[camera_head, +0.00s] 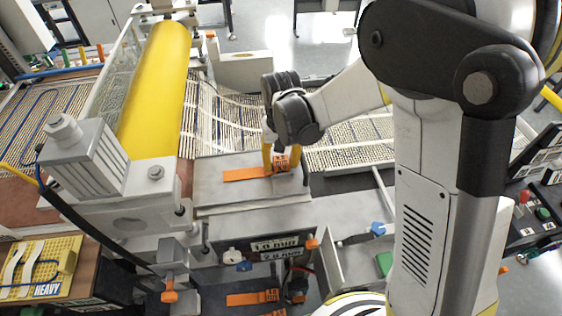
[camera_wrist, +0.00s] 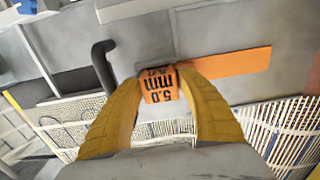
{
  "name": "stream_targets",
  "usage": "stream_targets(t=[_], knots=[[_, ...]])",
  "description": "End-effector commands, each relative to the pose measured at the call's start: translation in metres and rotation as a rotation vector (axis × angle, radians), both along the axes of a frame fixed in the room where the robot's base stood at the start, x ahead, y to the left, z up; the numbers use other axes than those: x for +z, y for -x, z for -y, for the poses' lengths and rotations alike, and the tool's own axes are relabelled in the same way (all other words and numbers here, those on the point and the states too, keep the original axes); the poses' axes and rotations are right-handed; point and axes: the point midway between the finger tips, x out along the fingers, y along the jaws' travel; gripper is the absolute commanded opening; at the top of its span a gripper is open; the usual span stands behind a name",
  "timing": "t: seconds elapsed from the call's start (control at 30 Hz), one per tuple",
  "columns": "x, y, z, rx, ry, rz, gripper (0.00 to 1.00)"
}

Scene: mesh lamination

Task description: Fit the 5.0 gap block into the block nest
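The 5.0 gap block is orange with black "5.0 mm" lettering. In the wrist view its label end (camera_wrist: 160,88) sits between my yellow fingers, and a flat orange strip runs to the right beside it. In the head view the label end (camera_head: 282,163) is partly hidden by the fingers, and the strip lies to its left over a grey plate (camera_head: 215,170). My gripper (camera_head: 274,160) points down and appears shut on the block; it also shows in the wrist view (camera_wrist: 162,82). A dark bay (camera_head: 215,300) at the bottom, possibly the block nest, holds other orange blocks.
A yellow roller (camera_head: 156,85) stands left of the plate. A black bent handle (camera_wrist: 104,65) rises close to the fingers. Mesh (camera_head: 345,150) lies behind and right. Labelled plates (camera_head: 275,243) and a blue knob (camera_head: 378,229) are nearer the front.

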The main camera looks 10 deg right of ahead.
Motion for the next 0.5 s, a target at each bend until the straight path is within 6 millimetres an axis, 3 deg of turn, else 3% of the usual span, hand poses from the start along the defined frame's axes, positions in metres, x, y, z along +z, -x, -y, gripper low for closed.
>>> stream_targets(t=[0.27,0.5], knots=[[0.007,0.0,0.0,0.0,0.0,0.0,0.45],[0.056,0.0,0.0,0.0,0.0,0.0,0.45]])
